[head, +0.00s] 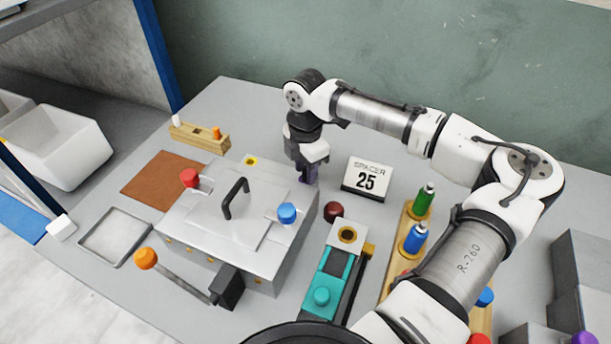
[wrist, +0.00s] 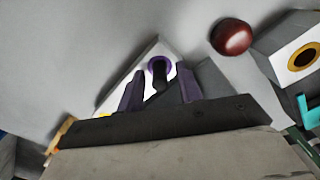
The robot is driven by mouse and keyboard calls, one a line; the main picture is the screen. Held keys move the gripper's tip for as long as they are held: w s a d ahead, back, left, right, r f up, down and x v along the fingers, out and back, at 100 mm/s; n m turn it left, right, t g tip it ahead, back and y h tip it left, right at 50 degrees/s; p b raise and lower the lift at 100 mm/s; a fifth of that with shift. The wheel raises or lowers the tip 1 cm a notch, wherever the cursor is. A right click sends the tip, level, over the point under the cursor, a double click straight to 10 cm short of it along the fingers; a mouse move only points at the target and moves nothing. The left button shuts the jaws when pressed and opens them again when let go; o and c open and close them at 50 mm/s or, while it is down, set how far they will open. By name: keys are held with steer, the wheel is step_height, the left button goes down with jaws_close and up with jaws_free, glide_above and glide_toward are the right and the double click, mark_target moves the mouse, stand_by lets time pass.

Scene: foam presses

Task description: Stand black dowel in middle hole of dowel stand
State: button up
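The dowel stand (head: 200,138) is a wooden block at the back left in the head view. A white dowel (head: 176,120) stands at its left end and an orange dowel (head: 216,132) at its right; the middle hole between them looks empty. The black dowel (wrist: 159,72) shows in the wrist view, at a purple-ringed hole in a pale block (wrist: 150,54). My gripper (wrist: 160,88) has its two purple fingers apart, one on each side of the dowel, with gaps showing. In the head view my gripper (head: 308,178) is behind the metal press, and the dowel is hidden.
The metal press (head: 185,220) with a black handle stands between the front edge and my gripper. A dark red ball (head: 334,210) and a "SPACER 25" sign (head: 366,180) are close right of my gripper. A brown mat (head: 160,182) lies left, before the stand.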

jaws_close()
steer(key=shift+r, duration=0.15)
